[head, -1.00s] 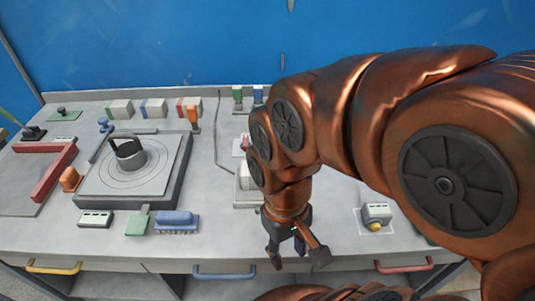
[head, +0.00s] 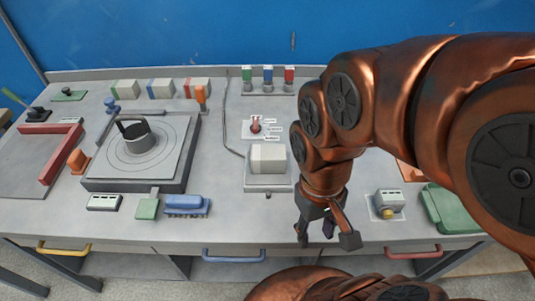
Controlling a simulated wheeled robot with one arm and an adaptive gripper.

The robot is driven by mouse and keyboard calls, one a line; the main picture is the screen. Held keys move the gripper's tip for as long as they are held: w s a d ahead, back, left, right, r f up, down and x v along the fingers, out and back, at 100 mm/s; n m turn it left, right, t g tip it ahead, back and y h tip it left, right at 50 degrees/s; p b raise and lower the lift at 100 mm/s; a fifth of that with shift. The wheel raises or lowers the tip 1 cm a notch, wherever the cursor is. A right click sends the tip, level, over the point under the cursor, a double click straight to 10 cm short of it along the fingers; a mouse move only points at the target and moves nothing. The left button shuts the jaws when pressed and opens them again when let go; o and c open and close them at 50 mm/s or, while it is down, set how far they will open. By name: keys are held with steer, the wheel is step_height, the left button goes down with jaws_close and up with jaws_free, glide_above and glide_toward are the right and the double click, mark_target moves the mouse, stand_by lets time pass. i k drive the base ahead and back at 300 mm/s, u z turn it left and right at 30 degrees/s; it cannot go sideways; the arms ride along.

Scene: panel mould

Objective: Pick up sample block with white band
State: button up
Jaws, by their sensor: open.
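Three more pale blocks stand in a row at the back left, with a green band (head: 117,88), a blue band (head: 151,88) and a red band (head: 187,87). My gripper (head: 326,238) is open and empty over the front edge of the bench, to the right of and nearer than the pale block, clear of it.
A square plate with a dark ring-shaped part (head: 137,138) fills the left middle. A blue brush (head: 187,204) lies at the front. A grey box with a yellow button (head: 388,203) and a green case (head: 452,207) are on the right. My arm hides the back right.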

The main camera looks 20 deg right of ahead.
mark_target(265, 159)
steer(key=u, duration=0.85)
steer(key=k, duration=0.8)
steer(key=u, duration=0.85)
steer(key=k, duration=0.75)
steer(key=z, duration=0.4)
steer(key=i, duration=0.4)
